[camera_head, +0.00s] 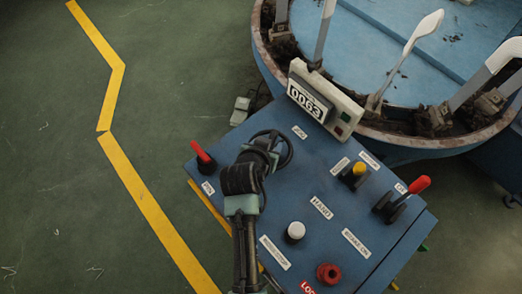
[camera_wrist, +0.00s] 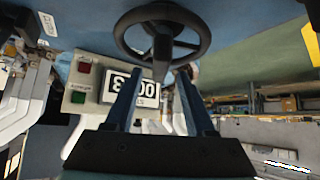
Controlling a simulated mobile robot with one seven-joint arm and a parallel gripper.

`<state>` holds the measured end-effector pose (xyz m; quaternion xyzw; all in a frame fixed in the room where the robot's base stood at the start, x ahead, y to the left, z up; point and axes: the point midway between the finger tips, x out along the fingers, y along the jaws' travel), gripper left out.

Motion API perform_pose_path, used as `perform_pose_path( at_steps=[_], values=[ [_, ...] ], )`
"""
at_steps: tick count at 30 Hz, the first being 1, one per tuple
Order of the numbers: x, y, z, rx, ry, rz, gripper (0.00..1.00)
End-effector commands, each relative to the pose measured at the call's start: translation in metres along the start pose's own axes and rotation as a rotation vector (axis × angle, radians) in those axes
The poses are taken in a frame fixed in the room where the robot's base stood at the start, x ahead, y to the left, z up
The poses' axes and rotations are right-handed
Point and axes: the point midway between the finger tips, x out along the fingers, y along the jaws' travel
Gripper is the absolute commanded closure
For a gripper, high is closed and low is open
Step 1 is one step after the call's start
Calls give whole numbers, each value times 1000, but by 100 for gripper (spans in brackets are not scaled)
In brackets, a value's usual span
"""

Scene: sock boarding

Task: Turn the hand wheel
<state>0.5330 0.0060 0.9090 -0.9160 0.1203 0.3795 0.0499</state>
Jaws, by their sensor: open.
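The black hand wheel (camera_wrist: 162,27) shows at the top middle of the wrist view, with its rim, spokes and hub in sight. In the head view it sits on the blue control panel (camera_head: 325,205), and my arm hides much of it; part of its dark rim (camera_head: 288,148) shows. My gripper (camera_wrist: 159,76) is open in the wrist view. Its two fingers point up the picture toward the wheel, with nothing held between them. Whether a fingertip touches the wheel I cannot tell.
A counter display (camera_head: 308,103) reading 0063 stands behind the wheel. A red lever (camera_head: 203,153), another red lever (camera_head: 415,187), a yellow-topped switch (camera_head: 358,171), a white knob (camera_head: 296,231) and a red button (camera_head: 328,272) surround it. The round machine (camera_head: 375,125) stands beyond.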

Motion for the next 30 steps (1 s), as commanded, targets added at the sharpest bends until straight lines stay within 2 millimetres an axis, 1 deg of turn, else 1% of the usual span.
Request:
perform_pose_path(
  at_steps=[1, 9, 15, 18, 21, 30],
  values=[
    [-10, -1, 0, 1, 1, -2, 45],
    [-59, 0, 1, 0, 0, -2, 45],
    [-88, 0, 0, 0, 1, -1, 45],
    [-97, 0, 0, 0, -1, -1, 45],
    [-101, 0, 0, 0, 0, -1, 45],
    [-103, 0, 0, 0, 0, 0, 45]
  ],
)
